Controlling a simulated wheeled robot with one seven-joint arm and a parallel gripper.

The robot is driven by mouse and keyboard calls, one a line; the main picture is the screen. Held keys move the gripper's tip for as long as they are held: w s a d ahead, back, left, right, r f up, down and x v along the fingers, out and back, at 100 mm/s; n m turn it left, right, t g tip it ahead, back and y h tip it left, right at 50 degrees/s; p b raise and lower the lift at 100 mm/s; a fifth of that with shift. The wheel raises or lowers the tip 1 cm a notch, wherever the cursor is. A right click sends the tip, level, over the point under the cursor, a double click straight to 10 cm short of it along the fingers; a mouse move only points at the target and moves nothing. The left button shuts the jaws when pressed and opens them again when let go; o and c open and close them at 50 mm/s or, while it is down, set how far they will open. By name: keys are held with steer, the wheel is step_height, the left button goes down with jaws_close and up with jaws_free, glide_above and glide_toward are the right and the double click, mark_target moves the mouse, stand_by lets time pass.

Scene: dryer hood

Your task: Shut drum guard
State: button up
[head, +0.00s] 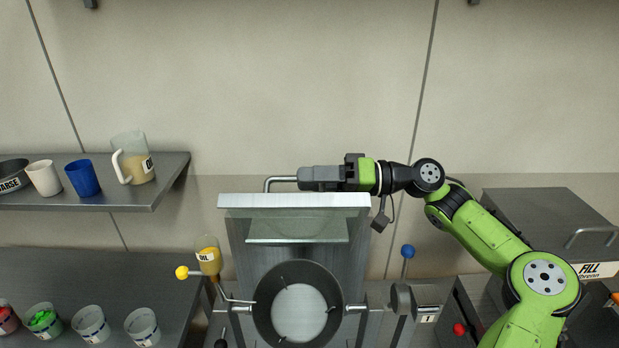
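The drum guard (293,201) is a pale-edged panel with a clear pane below its top edge. It stands raised behind and above the round dark drum (262,315), whose mouth is uncovered. A bent metal handle (280,179) rises behind the guard's top edge. My gripper (303,179) points left at the handle's right part, and the handle's bar meets its fingertips. The handle's right end is hidden by the gripper. Whether the fingers are closed around the bar does not show.
An oil cup (207,256) and yellow knob (182,272) stand left of the drum; a blue-knobbed lever (407,252) stands right. A shelf (110,205) holds cups and a jug. Several cups stand lower left. A lidded fill box (550,222) is at right.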

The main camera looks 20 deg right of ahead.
steer(key=shift+w+a, duration=0.15)
steer(key=shift+a, duration=0.2)
steer(key=shift+c, duration=0.3)
jaws_close()
steer(key=shift+s+f, duration=0.15)
steer(key=shift+s, duration=0.05)
